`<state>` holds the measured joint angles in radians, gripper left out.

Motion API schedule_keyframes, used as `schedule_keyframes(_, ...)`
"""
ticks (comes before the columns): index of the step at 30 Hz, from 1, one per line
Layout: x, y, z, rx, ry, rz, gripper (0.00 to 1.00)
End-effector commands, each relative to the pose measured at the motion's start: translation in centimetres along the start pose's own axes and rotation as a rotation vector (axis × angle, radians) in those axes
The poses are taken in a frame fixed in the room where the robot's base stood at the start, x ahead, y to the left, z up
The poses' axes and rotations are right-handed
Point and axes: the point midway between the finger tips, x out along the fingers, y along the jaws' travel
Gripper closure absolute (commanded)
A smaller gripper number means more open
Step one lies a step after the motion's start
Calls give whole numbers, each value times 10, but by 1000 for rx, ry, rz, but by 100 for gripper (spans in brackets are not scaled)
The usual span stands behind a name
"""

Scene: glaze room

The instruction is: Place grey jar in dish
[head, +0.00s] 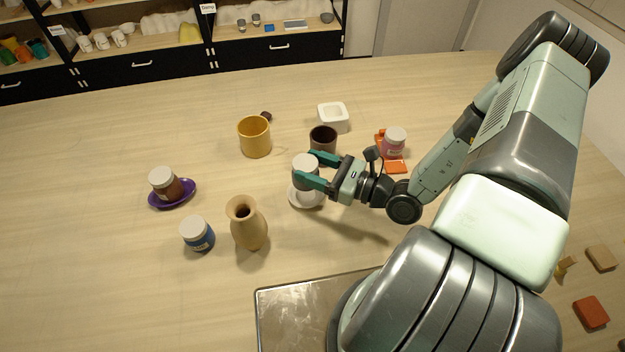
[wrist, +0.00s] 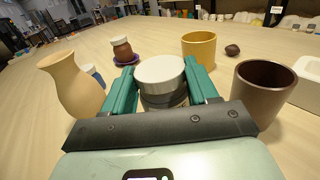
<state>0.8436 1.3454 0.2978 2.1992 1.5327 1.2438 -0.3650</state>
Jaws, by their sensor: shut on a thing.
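The grey jar (head: 301,181) has a white lid and stands upright between the green fingers of my gripper (head: 304,166), which is shut on it. In the wrist view the jar's white lid (wrist: 160,69) shows between the fingers, and most of its body is hidden. A round white dish (head: 306,201) lies on the table directly beneath the jar. I cannot tell whether the jar's base touches the dish or hangs just above it. The dish does not show in the wrist view.
A dark brown cup (head: 323,140) stands close behind the gripper. A tan vase (head: 248,230) and a blue jar (head: 199,238) stand front left. A brown jar sits on a purple dish (head: 158,202).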

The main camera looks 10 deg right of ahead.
Motion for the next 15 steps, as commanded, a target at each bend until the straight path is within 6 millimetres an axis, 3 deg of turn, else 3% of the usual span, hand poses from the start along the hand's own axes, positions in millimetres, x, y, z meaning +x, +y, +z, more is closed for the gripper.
schedule_keyframes(9,0,0,-40,0,-2,0,81)
schedule_keyframes(15,0,0,-45,-1,-2,0,81)
